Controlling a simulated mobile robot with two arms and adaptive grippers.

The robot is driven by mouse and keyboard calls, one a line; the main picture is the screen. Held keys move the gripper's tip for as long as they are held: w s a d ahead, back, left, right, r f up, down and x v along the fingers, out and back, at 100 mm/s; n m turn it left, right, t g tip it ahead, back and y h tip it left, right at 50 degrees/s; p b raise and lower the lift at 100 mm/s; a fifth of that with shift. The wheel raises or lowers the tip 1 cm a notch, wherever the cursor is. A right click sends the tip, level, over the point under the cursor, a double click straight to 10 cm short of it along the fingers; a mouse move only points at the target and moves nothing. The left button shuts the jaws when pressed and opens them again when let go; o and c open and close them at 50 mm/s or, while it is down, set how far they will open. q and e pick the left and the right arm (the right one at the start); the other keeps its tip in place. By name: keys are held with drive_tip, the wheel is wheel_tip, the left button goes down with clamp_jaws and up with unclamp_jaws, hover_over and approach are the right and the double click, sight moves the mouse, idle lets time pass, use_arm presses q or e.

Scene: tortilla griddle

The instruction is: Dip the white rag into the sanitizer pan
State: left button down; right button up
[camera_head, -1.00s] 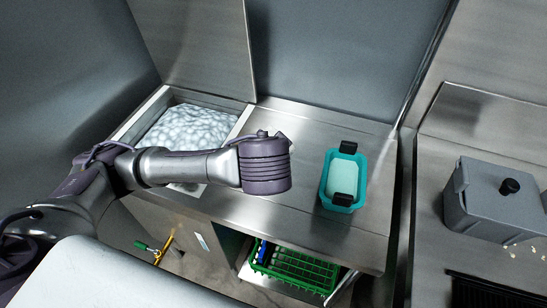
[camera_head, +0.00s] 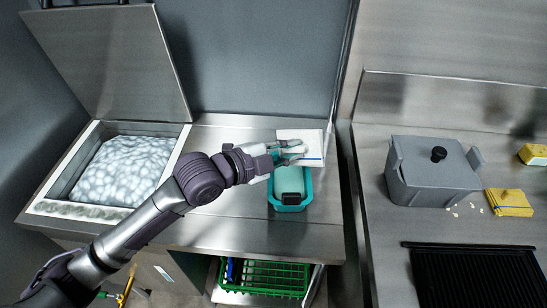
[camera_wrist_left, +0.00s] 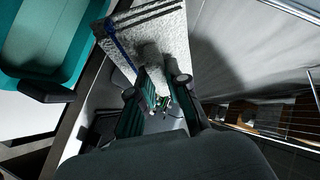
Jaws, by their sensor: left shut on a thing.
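The white rag (camera_head: 313,139) has a blue stripe along its edge. My left gripper (camera_head: 295,153) is shut on the rag and holds it beside and partly over the far end of the sanitizer pan (camera_head: 290,202). The pan is a teal tub with pale teal liquid and a black handle clip at its near end; its far end is hidden by the gripper and rag. In the left wrist view the rag (camera_wrist_left: 168,35) hangs between the fingers (camera_wrist_left: 155,88), and the pan (camera_wrist_left: 60,35) is at upper left. Whether the rag touches the liquid I cannot tell. My right gripper is not in view.
An open ice bin (camera_head: 125,168) is at left. A grey lidded container (camera_head: 432,172), a black griddle grate (camera_head: 475,275) and yellow sponge-like items (camera_head: 509,203) are on the right counter. A green rack (camera_head: 262,277) sits below. Steel counter (camera_head: 215,225) left of the pan is clear.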

use_arm(q)
drive_tip(key=shift+w+d+r, duration=0.1)
drive_tip(key=shift+w+r, duration=0.1)
drive_tip(key=shift+r, duration=0.15)
drive_tip(key=shift+h, duration=0.3)
drive_tip(key=shift+m, duration=0.3)
drive_tip(key=shift+f+b, duration=0.3)
drive_tip(key=shift+f, duration=0.05)
wheel_tip(320, 180, down, 7)
drive_tip(key=b, duration=0.5)
drive_tip(key=shift+f, duration=0.15)
idle(0.7)
drive_tip(key=shift+r+p, duration=2.3)
drive_tip(key=shift+r, duration=0.25)
